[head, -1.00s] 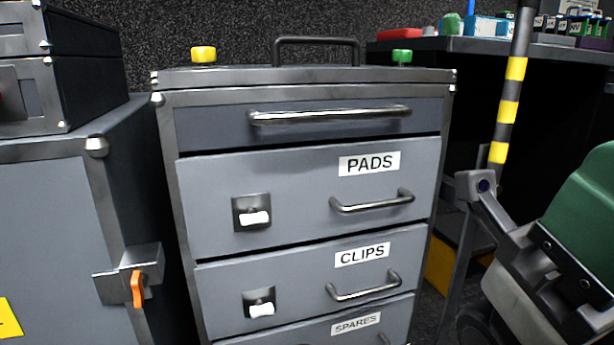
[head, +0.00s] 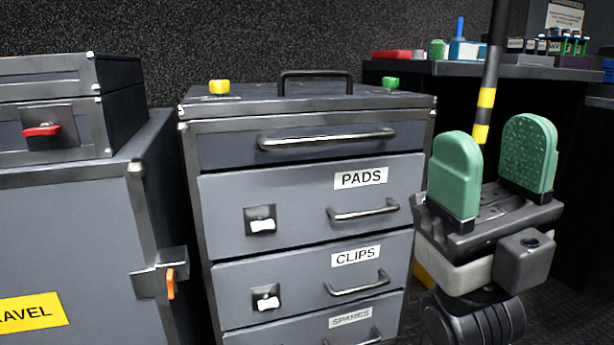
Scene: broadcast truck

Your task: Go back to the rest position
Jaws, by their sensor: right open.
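My right gripper (head: 493,165) is at the right of the head view, pointing up. Its two green padded fingers stand wide apart with nothing between them. It is in front of and to the right of the grey drawer cabinet (head: 300,182), apart from its drawer handles. My left gripper is not in view.
The cabinet's drawers, labelled PADS (head: 360,178), CLIPS (head: 355,256) and SPARES (head: 350,317), look shut. A grey case (head: 70,230) with an orange latch (head: 171,283) stands at left. A dark desk (head: 450,69) with small items is behind at right. A yellow-black striped pole (head: 485,105) rises behind my gripper.

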